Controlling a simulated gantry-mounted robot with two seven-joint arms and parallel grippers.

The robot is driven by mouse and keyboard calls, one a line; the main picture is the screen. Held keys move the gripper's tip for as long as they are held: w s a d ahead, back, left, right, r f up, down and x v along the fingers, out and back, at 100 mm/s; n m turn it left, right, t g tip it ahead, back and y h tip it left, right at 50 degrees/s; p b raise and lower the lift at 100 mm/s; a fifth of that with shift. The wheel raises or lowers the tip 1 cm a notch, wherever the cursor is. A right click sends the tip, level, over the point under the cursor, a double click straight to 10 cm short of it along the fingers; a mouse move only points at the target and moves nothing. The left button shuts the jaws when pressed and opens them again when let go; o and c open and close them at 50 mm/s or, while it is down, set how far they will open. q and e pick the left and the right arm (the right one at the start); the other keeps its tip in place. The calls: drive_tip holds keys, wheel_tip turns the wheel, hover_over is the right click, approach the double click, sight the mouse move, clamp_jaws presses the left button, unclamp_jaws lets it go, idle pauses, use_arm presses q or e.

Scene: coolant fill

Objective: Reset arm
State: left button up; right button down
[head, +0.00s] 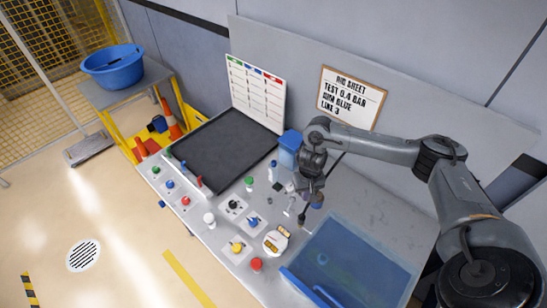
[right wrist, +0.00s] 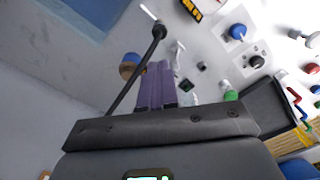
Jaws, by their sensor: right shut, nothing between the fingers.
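My right arm (head: 370,146) reaches in from the right, and its gripper (head: 304,196) hangs over the grey bench. In the right wrist view my purple fingers (right wrist: 156,84) are together with nothing between them. A thin dark rod with a black tip (right wrist: 159,30) stands beside the fingers in that view. Whether it touches my gripper I cannot tell. A brown round thing (right wrist: 130,66) shows just beside the fingers. My left gripper is in neither view.
A blue translucent tray (head: 350,262) lies at the bench front. Coloured knobs, including a yellow one (head: 237,247) and a red one (head: 256,264), and a round gauge (head: 275,243) stand left of my gripper. A black mat tray (head: 222,150) and blue container (head: 290,150) are behind.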

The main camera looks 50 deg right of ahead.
drive_tip(key=w+a+n+t+y+p, duration=0.25)
drive_tip(key=a+n+t, duration=0.55)
drive_tip(key=a, duration=2.2)
drive_tip(key=s+d+r+g+h+p, duration=0.1)
drive_tip(key=s+d+r+g, duration=0.1)
drive_tip(key=s, duration=0.5)
drive_tip(key=s+d+r+n+g+h+p, duration=0.1)
drive_tip(key=s+d+r+g+p, duration=0.1)
drive_tip(key=s+r, duration=0.3)
drive_tip(key=s+d, duration=0.1)
drive_tip(key=s, duration=0.2)
drive_tip(key=shift+r+n, duration=0.15)
drive_tip(key=shift+n, duration=0.15)
